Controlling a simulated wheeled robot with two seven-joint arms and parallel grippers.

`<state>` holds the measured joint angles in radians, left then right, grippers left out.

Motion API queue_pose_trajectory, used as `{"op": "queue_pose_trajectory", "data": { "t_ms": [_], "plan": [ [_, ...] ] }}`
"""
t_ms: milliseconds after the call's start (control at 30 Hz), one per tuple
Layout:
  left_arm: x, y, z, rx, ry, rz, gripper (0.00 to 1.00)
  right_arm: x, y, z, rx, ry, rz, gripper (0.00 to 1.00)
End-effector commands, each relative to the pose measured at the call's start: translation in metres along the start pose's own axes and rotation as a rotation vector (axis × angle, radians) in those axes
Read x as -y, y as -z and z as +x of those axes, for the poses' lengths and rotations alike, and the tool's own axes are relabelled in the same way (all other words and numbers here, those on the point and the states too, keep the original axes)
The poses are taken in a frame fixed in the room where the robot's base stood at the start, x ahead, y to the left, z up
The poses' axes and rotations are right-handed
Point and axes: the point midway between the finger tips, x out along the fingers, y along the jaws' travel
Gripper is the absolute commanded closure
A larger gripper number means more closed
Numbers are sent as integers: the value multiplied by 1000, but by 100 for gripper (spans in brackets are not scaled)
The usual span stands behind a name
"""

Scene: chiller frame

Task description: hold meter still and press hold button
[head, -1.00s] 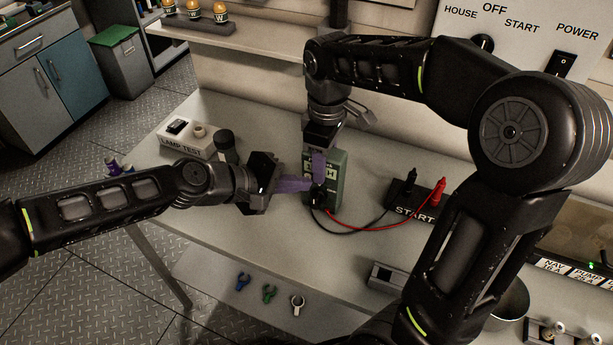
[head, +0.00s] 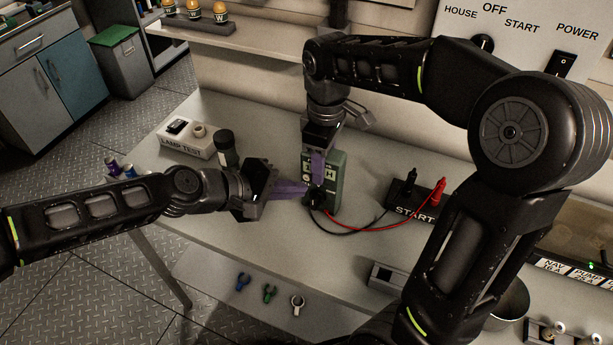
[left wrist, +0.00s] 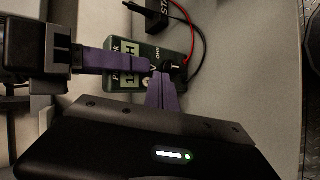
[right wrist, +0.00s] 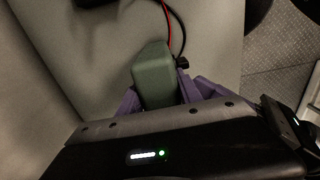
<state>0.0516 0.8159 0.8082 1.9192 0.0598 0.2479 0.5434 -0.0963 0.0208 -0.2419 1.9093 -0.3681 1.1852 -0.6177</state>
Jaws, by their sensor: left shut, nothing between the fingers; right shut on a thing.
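The green meter (head: 336,188) stands on the bench, with a display and a dark dial on its face; the left wrist view shows the display (left wrist: 127,52) partly covered. My right gripper (head: 318,182) is shut on the meter from above, one purple finger lying across its face. The right wrist view shows the meter body (right wrist: 154,76) between the two fingers. My left gripper (head: 304,189) is shut and empty, its fingertips close to the lower face by the dial. I cannot tell whether they touch it. The hold button cannot be made out.
Red and black leads run from the meter to a black START block (head: 416,205) at the right. A LAMP TEST box (head: 186,141) and a dark cylinder (head: 225,149) stand to the left. Several coloured clips (head: 269,293) show below the bench's front edge.

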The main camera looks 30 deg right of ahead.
Motion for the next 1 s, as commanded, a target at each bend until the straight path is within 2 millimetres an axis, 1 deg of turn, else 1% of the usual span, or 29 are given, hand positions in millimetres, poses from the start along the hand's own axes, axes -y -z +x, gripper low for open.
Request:
{"op": "queue_pose_trajectory", "data": {
  "t_ms": [167, 600, 700, 933, 967, 1000],
  "plan": [
    [3, -2, -4, 0, 0, 0, 100, -1, 0, 0, 0, -2, 1, 100],
    [23, -22, -32, -1, 0, -1, 100, -1, 0, 0, 0, -2, 1, 100],
    [25, -26, -34, 1, 0, -1, 100, -1, 0, 0, 0, -2, 1, 100],
    [26, -26, -35, 1, 0, 0, 100, -1, 0, 0, 0, -2, 1, 100],
    [26, -26, -35, 1, 0, 0, 100, -1, 0, 0, 0, -2, 1, 58],
    [25, -26, -35, 1, 0, 0, 100, -1, 0, 0, 0, -2, 1, 54]
  ]
}}
